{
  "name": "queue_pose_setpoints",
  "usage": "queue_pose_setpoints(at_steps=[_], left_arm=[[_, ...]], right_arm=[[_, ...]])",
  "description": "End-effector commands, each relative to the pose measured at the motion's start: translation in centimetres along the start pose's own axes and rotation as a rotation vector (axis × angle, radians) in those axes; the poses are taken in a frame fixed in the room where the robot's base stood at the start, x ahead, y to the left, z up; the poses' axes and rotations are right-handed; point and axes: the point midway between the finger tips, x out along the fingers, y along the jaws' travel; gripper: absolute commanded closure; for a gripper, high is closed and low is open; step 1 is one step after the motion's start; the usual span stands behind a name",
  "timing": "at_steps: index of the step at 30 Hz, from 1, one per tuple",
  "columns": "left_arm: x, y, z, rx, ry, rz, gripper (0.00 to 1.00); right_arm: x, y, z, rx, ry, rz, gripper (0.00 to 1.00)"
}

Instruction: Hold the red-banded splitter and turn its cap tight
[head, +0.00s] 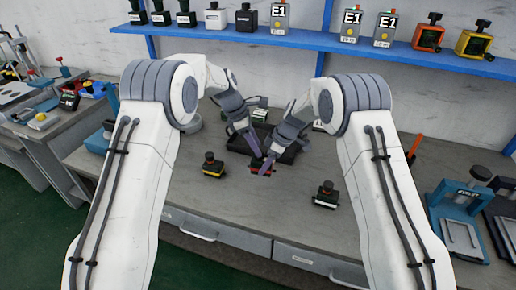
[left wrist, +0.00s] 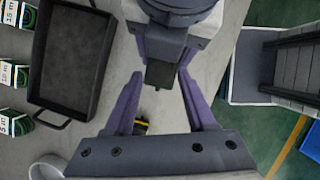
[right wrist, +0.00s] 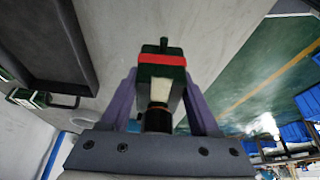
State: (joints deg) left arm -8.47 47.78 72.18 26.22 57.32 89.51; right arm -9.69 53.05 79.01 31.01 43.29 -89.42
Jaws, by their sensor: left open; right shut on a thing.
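The red-banded splitter (head: 260,169), a dark green block, is in the middle of the bench in the head view. My right gripper (head: 268,162) is shut on it. In the right wrist view the splitter (right wrist: 162,60) sits between the fingers, with its red band and a pale label showing and its black cap (right wrist: 158,119) toward the palm. My left gripper (head: 253,147) is open just above it in the head view. In the left wrist view a dark part of the splitter (left wrist: 160,74) shows between the open fingertips; I cannot tell if they touch it.
A yellow-banded splitter (head: 212,167) stands to the left and a white-banded one (head: 326,196) to the right. A black tray (left wrist: 42,100) lies behind the grippers. A blue press (head: 458,203) stands at the right. A blue-edged shelf (head: 333,43) holds several devices. The front bench is clear.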

Motion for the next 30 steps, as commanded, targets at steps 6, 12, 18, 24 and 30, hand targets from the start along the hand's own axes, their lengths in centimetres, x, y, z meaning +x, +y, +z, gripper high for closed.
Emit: queue_pose_setpoints(at_steps=[6, 12, 18, 24, 30], left_arm=[[1.8, 0.0, 0.0, 0.001, 0.000, 0.000, 0.44], [1.9, 0.0, 0.0, 0.001, 0.000, 0.000, 0.44], [1.9, 0.0, 0.0, 0.000, 0.000, 0.000, 0.86], [1.9, 0.0, 0.0, 0.003, 0.000, -0.001, 1.00], [1.9, 0.0, 0.0, 0.040, 0.000, -0.017, 1.00]], right_arm=[[0.0, 0.0, 0.0, 0.000, 0.000, 0.001, 0.97], [0.0, 0.0, 0.0, 0.000, 0.000, 0.001, 0.97], [0.0, 0.0, 0.0, 0.000, 0.000, 0.000, 0.97], [0.0, 0.0, 0.0, 0.000, 0.000, 0.000, 0.97], [0.0, 0.0, 0.0, 0.000, 0.000, 0.000, 0.97]])
